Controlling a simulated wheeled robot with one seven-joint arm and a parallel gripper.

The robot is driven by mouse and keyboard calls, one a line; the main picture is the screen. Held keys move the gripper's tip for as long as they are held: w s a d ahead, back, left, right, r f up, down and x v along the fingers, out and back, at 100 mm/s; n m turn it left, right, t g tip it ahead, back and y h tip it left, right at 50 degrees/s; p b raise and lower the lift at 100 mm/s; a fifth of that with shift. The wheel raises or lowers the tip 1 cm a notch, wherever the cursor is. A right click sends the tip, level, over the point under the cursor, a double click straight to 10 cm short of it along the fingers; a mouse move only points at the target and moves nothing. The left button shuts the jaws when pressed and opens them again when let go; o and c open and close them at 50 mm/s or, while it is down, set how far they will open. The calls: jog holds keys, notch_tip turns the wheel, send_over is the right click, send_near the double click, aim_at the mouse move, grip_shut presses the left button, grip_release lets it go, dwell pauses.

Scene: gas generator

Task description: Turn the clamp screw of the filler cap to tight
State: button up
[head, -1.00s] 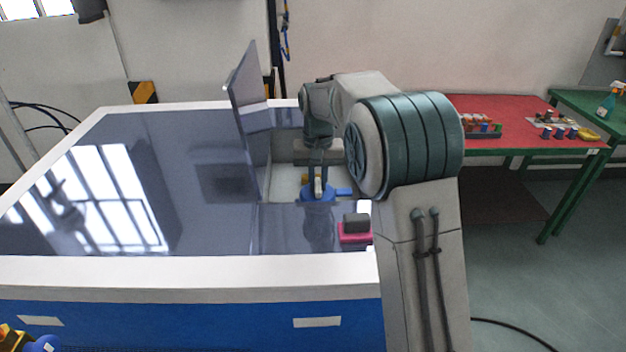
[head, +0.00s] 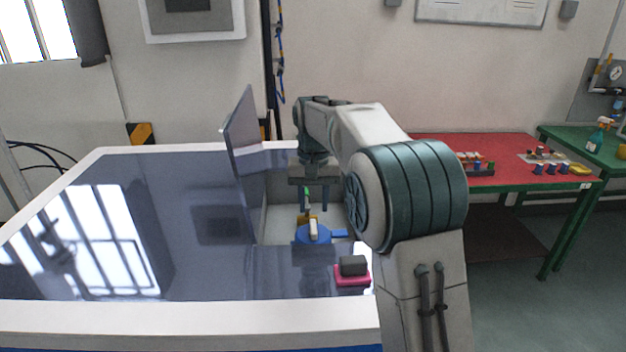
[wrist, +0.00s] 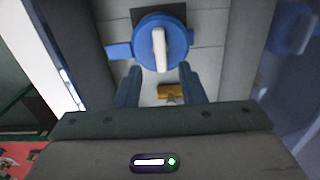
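The filler cap (head: 309,238) is a round blue disc with a side tab, in the open recess of the generator. Its clamp screw (head: 314,229) is a pale raised bar across the cap's middle. In the wrist view the blue cap (wrist: 143,55) shows near the top, and the pale bar (wrist: 159,48) runs nearly vertical. My gripper (head: 315,208) points down above and behind the cap. In the wrist view, its fingers (wrist: 159,78) are spread apart with nothing between them, just below the cap in the picture. They look clear of the bar.
A raised dark lid (head: 245,145) stands left of the recess. A small brass part (wrist: 171,93) lies behind the cap. A dark block on a red base (head: 352,280) sits at the front right. A red-topped table (head: 510,178) stands at the right.

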aim_at(313, 226)
notch_tip(313, 226, up, 8)
jog(key=shift+a+f, duration=0.1)
dwell(0.5)
